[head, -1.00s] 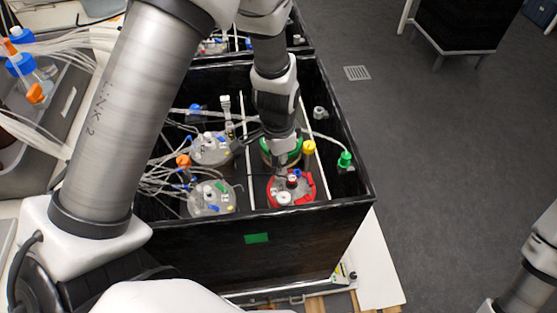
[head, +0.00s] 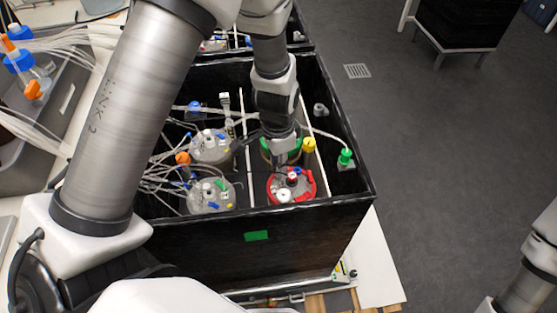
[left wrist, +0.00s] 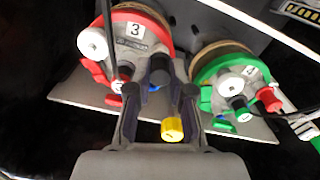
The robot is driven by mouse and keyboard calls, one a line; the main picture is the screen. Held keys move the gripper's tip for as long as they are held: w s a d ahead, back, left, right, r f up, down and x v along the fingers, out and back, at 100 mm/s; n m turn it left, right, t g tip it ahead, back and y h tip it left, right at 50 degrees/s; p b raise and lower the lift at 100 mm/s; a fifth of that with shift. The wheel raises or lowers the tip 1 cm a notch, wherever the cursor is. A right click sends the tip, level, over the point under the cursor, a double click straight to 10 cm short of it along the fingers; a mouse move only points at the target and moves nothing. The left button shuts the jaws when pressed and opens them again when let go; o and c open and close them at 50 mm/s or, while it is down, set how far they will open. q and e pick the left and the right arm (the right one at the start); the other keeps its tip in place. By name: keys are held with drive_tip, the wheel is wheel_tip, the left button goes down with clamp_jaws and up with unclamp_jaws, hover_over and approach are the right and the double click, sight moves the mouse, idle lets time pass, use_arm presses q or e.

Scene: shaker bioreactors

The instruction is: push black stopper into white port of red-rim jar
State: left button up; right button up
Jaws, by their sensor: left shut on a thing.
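The red-rim jar (head: 312,189) stands in the front right of the black box, and its lid carries a round white port piece (head: 283,195). The left wrist view shows this jar (left wrist: 169,38), labelled 3, with the large white piece (left wrist: 92,42) at its left. My left gripper (head: 284,160) is just behind the jar lid, over the gap towards the green-rim jar. In the left wrist view, its fingertips (left wrist: 160,92) are shut on the black stopper (left wrist: 160,68), which appears near the jar's edge. Whether it touches the lid I cannot tell. My right gripper is out of view.
The green-rim jar (left wrist: 206,72) stands close by with several caps. A yellow cap (left wrist: 172,130) shows between my fingers. Two clear-lidded jars (head: 211,197) (head: 211,147) with many tubes stand to the left. The box wall (head: 300,222) rises in front.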

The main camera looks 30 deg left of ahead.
use_arm(q)
drive_tip(key=shift+f, duration=0.45)
drive_tip(key=o, duration=0.8)
wheel_tip(320, 180, up, 12)
drive_tip(key=shift+a, duration=0.1)
